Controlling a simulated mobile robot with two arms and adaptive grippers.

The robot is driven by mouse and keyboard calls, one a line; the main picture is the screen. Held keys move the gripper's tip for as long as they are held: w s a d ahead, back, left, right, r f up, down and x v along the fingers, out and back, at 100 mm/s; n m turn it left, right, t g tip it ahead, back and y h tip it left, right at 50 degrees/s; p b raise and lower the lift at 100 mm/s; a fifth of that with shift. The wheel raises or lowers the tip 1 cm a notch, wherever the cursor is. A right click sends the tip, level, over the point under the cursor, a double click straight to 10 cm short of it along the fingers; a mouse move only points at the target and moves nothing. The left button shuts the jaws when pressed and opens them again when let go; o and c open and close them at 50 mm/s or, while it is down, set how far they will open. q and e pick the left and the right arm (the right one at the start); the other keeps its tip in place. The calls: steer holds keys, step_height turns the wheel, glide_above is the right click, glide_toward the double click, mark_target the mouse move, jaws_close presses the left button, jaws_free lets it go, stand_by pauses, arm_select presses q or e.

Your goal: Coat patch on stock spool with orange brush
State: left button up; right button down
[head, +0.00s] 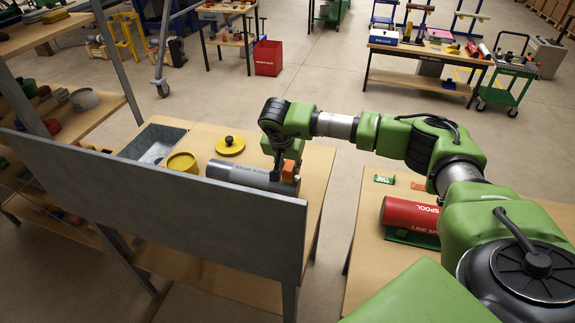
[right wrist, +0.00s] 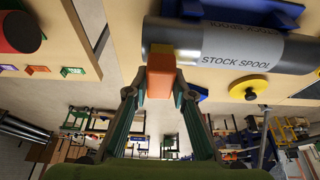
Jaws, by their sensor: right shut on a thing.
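The stock spool (head: 240,175) is a grey cylinder lying on the table behind a grey panel. In the right wrist view, the stock spool (right wrist: 235,47) has a light grey lettered band and darker ends. My right gripper (head: 283,165) is shut on the orange brush (head: 289,170) at the spool's right end in the head view. In the right wrist view, the orange block of the brush (right wrist: 161,75) overlaps the spool's dark end; I cannot tell if they touch. I cannot make out a separate patch. My left gripper is not in view.
A yellow pot (head: 182,163), a yellow lid with a black knob (head: 230,145) and a grey tray (head: 140,143) stand beside the spool. The grey panel (head: 160,195) rises along the table's near edge. A red line spool (head: 405,212) lies on the right table, apart.

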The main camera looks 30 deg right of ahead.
steer(key=shift+w+a+f+b, duration=0.1)
steer(key=shift+w+a+b, duration=0.35)
steer(key=shift+w+a, duration=0.4)
steer(key=shift+s+d, duration=0.9)
steer(key=shift+d, duration=0.05)
steer(key=shift+w+a+f+b, duration=0.1)
steer(key=shift+w+a+b, duration=0.25)
steer(key=shift+w+a, duration=0.5)
steer(key=shift+s+d+p, duration=0.3)
steer(key=shift+s+d, duration=0.5)
steer(key=shift+s, duration=0.1)
steer(key=shift+w+a+b, duration=0.55)
steer(key=shift+w+a, duration=0.25)
steer(key=shift+w, duration=0.2)
steer(key=shift+r, duration=0.2)
steer(key=shift+r+p, duration=0.65)
steer(key=shift+r, duration=0.35)
